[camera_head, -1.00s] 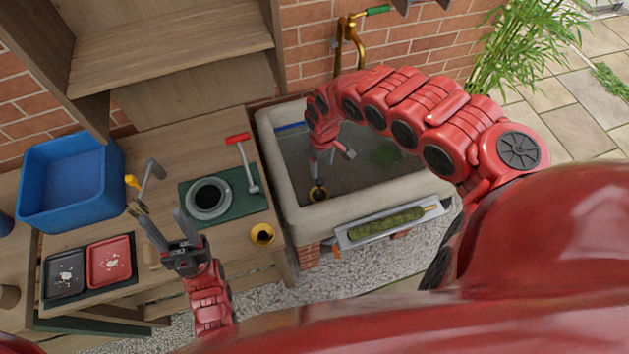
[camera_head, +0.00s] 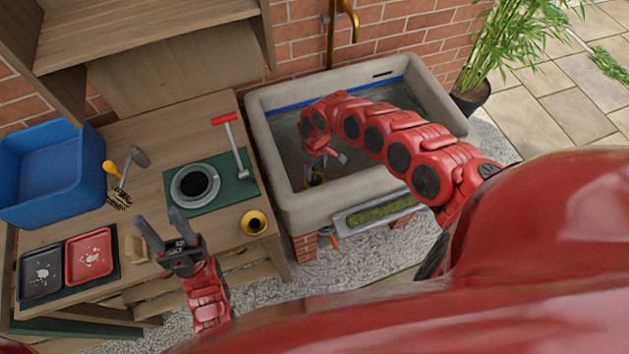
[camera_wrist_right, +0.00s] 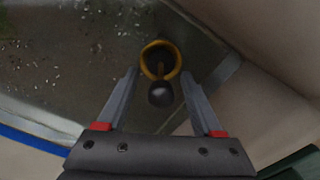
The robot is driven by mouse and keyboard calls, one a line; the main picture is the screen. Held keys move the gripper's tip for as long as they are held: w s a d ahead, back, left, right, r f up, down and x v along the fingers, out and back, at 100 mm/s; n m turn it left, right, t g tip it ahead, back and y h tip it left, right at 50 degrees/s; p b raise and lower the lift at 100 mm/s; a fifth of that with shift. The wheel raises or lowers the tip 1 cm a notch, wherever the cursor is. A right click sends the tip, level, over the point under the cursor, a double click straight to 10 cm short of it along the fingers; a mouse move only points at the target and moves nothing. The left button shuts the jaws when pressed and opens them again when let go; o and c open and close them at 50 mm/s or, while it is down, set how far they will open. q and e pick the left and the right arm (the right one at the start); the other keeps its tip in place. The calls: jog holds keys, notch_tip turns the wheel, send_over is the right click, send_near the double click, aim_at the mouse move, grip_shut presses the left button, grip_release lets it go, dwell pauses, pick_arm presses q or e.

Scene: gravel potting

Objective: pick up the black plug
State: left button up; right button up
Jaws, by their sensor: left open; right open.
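The black plug (camera_wrist_right: 161,93) shows in the right wrist view as a dark round knob between and just beyond my open fingers. It stands by a brass ring (camera_wrist_right: 160,60) at the bottom of the stone sink (camera_head: 290,212). My right gripper (camera_head: 318,168) reaches down into the sink; in the right wrist view its open fingers (camera_wrist_right: 165,95) straddle the knob without visible contact. In the head view the plug is too small and covered to make out. My left gripper (camera_head: 172,225) is open and empty above the bench's front edge.
The sink walls stand close around my right gripper. A brass tap (camera_head: 333,35) rises behind.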

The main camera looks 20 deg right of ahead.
jog(key=f, duration=0.3)
jog(key=shift+w+a+f, duration=0.1)
jog(key=shift+a+f, duration=0.05)
jog(key=shift+a, duration=0.15)
jog(key=shift+d+f, duration=0.2)
jog(key=shift+f, duration=0.45)
grip_shut()
